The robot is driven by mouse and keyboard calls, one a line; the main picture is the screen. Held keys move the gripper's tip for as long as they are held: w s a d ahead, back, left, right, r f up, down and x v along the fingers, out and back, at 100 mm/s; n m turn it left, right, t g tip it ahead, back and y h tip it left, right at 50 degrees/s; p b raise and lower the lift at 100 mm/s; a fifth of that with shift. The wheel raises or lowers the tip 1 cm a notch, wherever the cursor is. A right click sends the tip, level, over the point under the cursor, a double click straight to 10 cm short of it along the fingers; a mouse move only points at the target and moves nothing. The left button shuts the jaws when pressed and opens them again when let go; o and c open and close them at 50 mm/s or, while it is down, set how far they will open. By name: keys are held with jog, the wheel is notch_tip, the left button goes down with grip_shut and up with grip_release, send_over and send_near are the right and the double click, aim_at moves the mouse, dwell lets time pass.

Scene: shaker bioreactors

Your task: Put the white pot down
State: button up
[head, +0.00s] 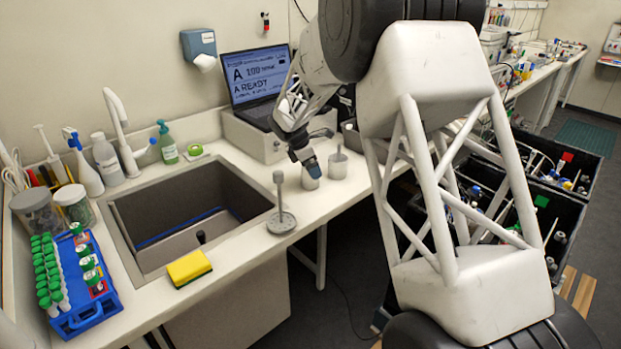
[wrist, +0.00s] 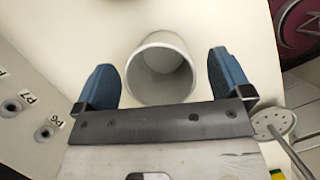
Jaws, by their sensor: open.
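The white pot (head: 310,181) stands on the white counter (head: 245,160), to the right of the sink. In the wrist view the pot (wrist: 160,72) shows from above with its round mouth open and its inside empty. My gripper (head: 306,164) is right over the pot in the head view and hides part of it. In the wrist view the two blue fingers of my gripper (wrist: 163,80) are apart, one on each side of the pot. A gap shows between each finger and the pot wall.
A grey cup (head: 338,168) with a rod stands close right of the pot. A metal disc stand (head: 281,222) is in front, near the sink (head: 190,215). A laptop (head: 258,85) on a box is behind. A labelled panel (wrist: 30,110) lies left in the wrist view.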

jog(key=shift+x, duration=1)
jog(key=shift+c, duration=0.5)
jog(key=c, duration=1)
jog(key=shift+o, duration=0.2)
jog(key=shift+r, duration=0.15)
jog(key=shift+r, duration=0.4)
notch_tip(320, 180, up, 3)
jog(key=shift+s+f, duration=0.1)
jog(key=shift+f, duration=0.1)
jog(key=s+d+r, duration=0.1)
jog(key=s+d, duration=0.3)
jog(key=s, duration=1.1)
jog(key=shift+s+r, duration=0.15)
